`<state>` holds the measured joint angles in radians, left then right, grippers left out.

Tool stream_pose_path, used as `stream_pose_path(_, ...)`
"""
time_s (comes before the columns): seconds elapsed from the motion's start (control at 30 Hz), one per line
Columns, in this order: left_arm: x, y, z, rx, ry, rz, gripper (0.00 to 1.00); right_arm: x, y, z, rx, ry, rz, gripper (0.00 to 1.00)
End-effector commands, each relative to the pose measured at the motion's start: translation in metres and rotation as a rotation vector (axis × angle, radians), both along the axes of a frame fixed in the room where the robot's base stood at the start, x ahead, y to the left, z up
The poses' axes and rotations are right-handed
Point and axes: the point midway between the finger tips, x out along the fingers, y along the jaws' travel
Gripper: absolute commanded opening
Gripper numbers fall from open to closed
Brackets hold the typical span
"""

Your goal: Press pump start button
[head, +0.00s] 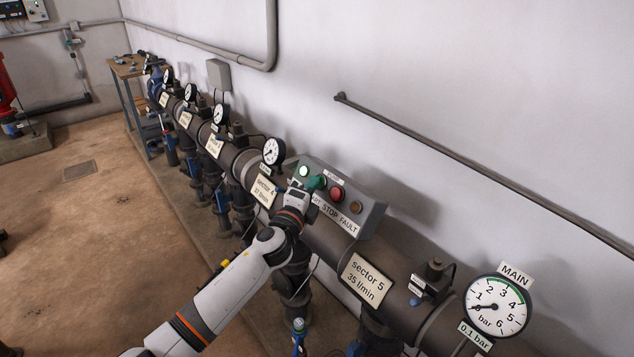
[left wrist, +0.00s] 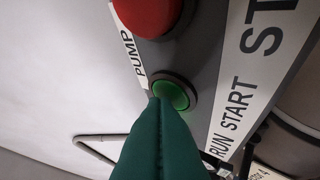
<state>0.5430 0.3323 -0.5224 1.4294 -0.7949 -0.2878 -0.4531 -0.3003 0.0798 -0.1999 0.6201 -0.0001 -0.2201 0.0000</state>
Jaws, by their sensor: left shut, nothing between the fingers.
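The grey pump control box (head: 370,222) sits over the pipe, with a row of round lamps and buttons above a RUN, START, STOP, FAULT label. The green start button (left wrist: 172,93) shows in the left wrist view inside a dark ring. The red stop button (head: 337,194) is beside it and also shows in the left wrist view (left wrist: 148,12). My left gripper (head: 316,183) is shut and empty, its green fingers at the start button. In the left wrist view the fingertips (left wrist: 163,103) overlap the button's lower edge; I cannot tell whether they press it. My right gripper is out of view.
The run lamp (head: 304,172) looks bright pale green; the fault lamp (head: 356,207) is dull amber. The main gauge (head: 496,307) has a 0.1 bar tag. The large pipe (head: 325,238) runs along the wall under the box. A wall rail (head: 480,170) is behind.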

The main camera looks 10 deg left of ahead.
Motion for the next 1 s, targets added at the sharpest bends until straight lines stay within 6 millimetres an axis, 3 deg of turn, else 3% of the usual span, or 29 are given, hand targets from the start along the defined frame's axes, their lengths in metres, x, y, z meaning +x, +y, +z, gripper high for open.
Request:
stream_pose_path(0.5,-0.013,0.009,0.01,0.0,0.001,-0.001,0.0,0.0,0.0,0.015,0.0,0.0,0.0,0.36)
stream_pose_path(0.83,-0.014,0.01,0.009,0.0,0.001,0.0,0.0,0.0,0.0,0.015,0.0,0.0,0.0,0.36)
stream_pose_path(1.0,-0.022,0.017,0.018,0.001,0.001,0.0,0.0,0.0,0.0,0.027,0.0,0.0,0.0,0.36)
